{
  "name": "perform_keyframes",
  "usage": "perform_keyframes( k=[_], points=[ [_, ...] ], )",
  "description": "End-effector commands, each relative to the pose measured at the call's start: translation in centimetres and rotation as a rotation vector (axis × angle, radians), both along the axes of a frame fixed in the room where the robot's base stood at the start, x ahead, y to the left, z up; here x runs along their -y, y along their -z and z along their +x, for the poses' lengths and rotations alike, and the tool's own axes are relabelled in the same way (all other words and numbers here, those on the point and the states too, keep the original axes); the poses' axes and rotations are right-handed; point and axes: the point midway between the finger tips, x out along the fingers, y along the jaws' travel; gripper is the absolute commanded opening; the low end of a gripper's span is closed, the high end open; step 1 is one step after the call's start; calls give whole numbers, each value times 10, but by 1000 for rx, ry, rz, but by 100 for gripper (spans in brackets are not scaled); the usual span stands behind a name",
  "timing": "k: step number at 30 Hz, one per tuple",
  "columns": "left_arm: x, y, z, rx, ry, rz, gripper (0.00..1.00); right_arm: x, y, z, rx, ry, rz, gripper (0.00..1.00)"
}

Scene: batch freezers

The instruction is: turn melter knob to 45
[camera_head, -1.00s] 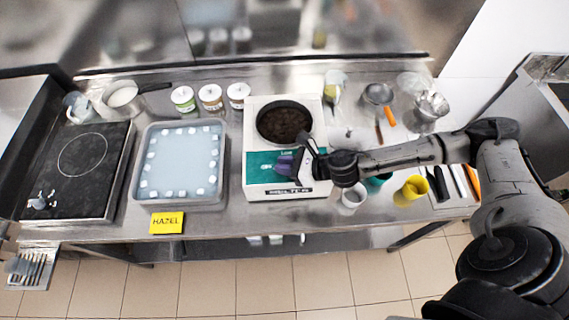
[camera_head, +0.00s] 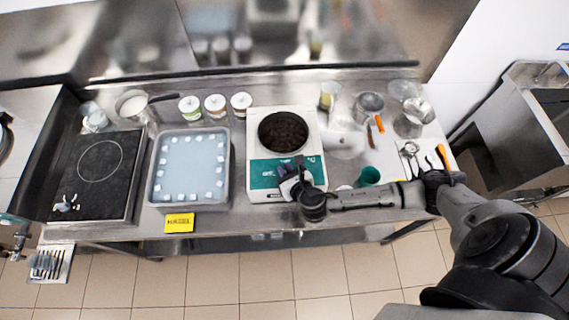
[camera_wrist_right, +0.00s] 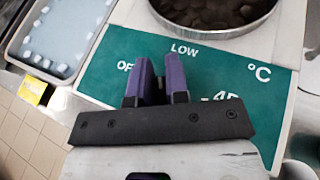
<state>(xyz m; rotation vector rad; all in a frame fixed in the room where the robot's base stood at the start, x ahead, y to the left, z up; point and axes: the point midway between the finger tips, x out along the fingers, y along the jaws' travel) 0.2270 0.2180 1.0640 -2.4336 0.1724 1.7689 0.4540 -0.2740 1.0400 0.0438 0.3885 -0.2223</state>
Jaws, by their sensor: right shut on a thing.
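The melter (camera_head: 254,124) is a white unit with a round pan of dark pieces (camera_head: 283,131) and a green front panel (camera_head: 262,173). In the right wrist view the panel (camera_wrist_right: 245,90) carries the markings OFF, LOW, 45 and °C. My right gripper (camera_head: 289,178) is at the panel, reaching in from the right. Its purple fingers also show in the right wrist view (camera_wrist_right: 161,80), close together below LOW. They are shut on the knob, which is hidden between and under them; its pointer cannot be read. My left gripper is not in view.
Left of the melter are a tray with white pieces (camera_head: 153,190), a black hob (camera_head: 80,200) and several jars (camera_head: 215,105). A yellow HAZEL sign (camera_head: 179,223) is at the front edge. A teal cup (camera_head: 368,177) is near my right arm; utensils lie farther right.

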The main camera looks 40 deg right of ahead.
Motion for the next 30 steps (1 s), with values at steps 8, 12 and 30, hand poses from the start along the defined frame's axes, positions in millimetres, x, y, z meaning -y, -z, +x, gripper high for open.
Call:
perform_keyframes(
  k=[8,12,30],
  points=[
    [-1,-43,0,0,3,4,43,1,-1,-4,-15,267,2,0],
    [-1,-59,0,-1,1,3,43,1,0,-5,-15,400,3,0],
    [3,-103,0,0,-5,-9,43,5,2,-8,-12,967,4,0]
  ],
)
